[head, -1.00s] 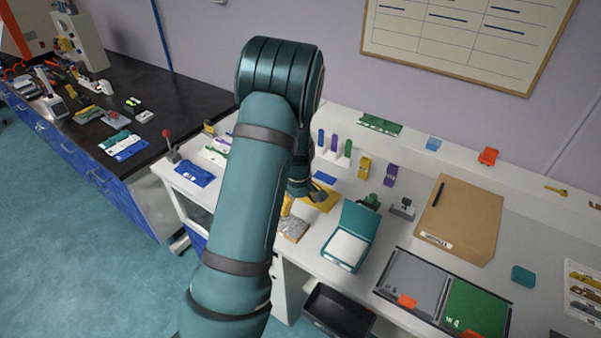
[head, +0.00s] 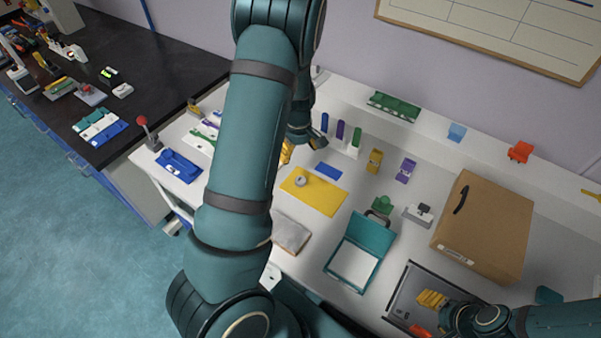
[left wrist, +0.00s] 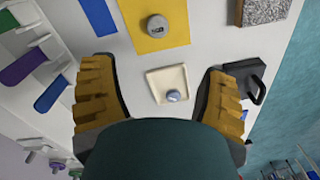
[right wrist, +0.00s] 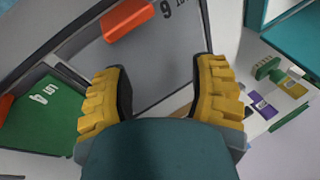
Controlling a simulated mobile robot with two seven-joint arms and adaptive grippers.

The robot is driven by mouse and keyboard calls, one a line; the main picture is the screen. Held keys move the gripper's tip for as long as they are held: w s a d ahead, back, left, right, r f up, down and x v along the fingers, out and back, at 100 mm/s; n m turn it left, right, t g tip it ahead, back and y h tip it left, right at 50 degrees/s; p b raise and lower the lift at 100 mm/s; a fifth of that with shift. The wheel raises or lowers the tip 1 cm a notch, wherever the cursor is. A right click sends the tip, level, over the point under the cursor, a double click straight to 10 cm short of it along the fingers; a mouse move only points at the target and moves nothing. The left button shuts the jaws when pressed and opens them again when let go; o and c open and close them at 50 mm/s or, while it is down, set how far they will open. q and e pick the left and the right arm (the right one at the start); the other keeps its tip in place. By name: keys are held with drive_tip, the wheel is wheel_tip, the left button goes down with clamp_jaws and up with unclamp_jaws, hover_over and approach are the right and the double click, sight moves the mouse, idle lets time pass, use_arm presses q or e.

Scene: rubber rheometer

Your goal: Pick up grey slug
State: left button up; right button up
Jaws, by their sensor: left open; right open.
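A short grey cylinder with a dark mark on top (left wrist: 158,26) stands on the yellow mat (left wrist: 175,40) in the left wrist view; it also shows in the head view (head: 300,181). A smaller blue-grey rounded piece (left wrist: 173,96) lies in a cream square dish (left wrist: 158,78). I cannot tell for sure which of the two is the grey slug. My left gripper (left wrist: 160,65) is open and empty, its fingers either side of the dish in that view. In the head view my left arm partly hides it. My right gripper (right wrist: 160,65) is open and empty over the grey panel.
A teal-lidded box (head: 354,264), a brown carton (head: 485,225) and a grey mottled block (head: 290,232) stand on the white bench. Coloured upright pieces (head: 341,131) stand behind the yellow mat. A grey panel (right wrist: 178,50) and a green panel (right wrist: 50,120) lie below my right gripper.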

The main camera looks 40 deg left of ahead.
use_arm(q)
hover_over(300, 179)
drive_tip(key=f, duration=0.7)
drive_tip(key=shift+s+f+b, duration=0.25)
drive_tip(key=shift+f+b, duration=0.1)
drive_tip(key=shift+w+f, duration=0.15)
drive_tip(key=shift+f, duration=1.4)
drive_tip(key=shift+w+f, duration=0.1)
drive_tip(key=shift+f, duration=1.4)
drive_tip(key=c, duration=1)
